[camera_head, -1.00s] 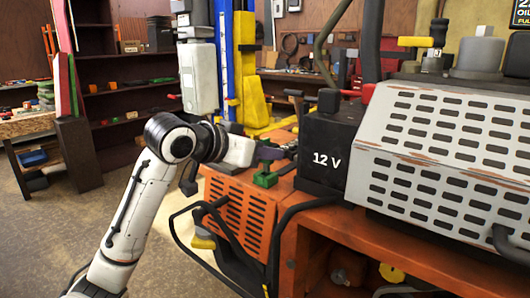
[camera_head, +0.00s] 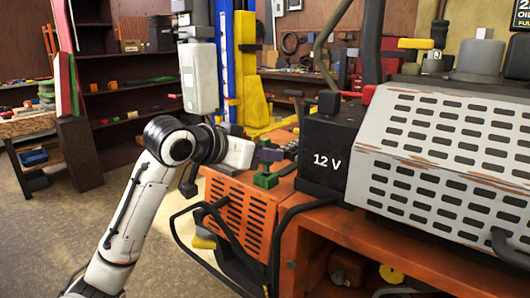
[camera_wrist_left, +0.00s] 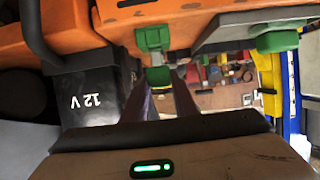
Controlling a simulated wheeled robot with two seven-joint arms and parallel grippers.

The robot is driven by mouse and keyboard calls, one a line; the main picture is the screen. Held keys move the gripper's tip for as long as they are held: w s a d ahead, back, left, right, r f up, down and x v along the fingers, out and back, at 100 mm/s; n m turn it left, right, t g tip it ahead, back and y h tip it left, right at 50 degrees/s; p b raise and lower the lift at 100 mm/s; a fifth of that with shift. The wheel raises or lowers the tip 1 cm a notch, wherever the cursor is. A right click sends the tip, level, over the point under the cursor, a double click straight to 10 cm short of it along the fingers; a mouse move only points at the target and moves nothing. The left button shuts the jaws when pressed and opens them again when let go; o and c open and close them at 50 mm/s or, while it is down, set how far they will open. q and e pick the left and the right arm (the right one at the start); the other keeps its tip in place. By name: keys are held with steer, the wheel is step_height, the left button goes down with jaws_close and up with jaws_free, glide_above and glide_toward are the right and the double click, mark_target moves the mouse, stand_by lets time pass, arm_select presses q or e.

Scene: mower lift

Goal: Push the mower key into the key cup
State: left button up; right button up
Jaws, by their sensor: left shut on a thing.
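My left gripper (camera_head: 270,155) reaches in from the left over the orange mower hood, just above a green fitting (camera_head: 265,180) that looks like the key cup. In the left wrist view, its two dark fingers (camera_wrist_left: 161,98) are shut on a small green and yellow piece (camera_wrist_left: 158,78), seemingly the mower key. The key is mostly hidden by the fingers in the head view. A green block (camera_wrist_left: 152,38) on the orange body lies just beyond the key in the left wrist view. Whether key and cup touch, I cannot tell. My right gripper is not in view.
The black 12 V battery box (camera_head: 327,150) stands close to the right of the gripper. The white slotted cover (camera_head: 450,150) is farther right. Dark bars (camera_head: 185,235) edge the orange grille (camera_head: 237,210). A yellow and blue lift post (camera_head: 238,70) stands behind.

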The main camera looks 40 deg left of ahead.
arm_select(q)
steer(key=shift+f+b, duration=0.65)
steer(key=shift+f, duration=0.55)
stand_by(0.4)
steer(key=o, duration=1.1)
steer(key=d+v, duration=0.1)
steer(key=v, duration=0.9)
steer(key=shift+s+a, duration=0.2)
steer(key=shift+a, duration=0.25)
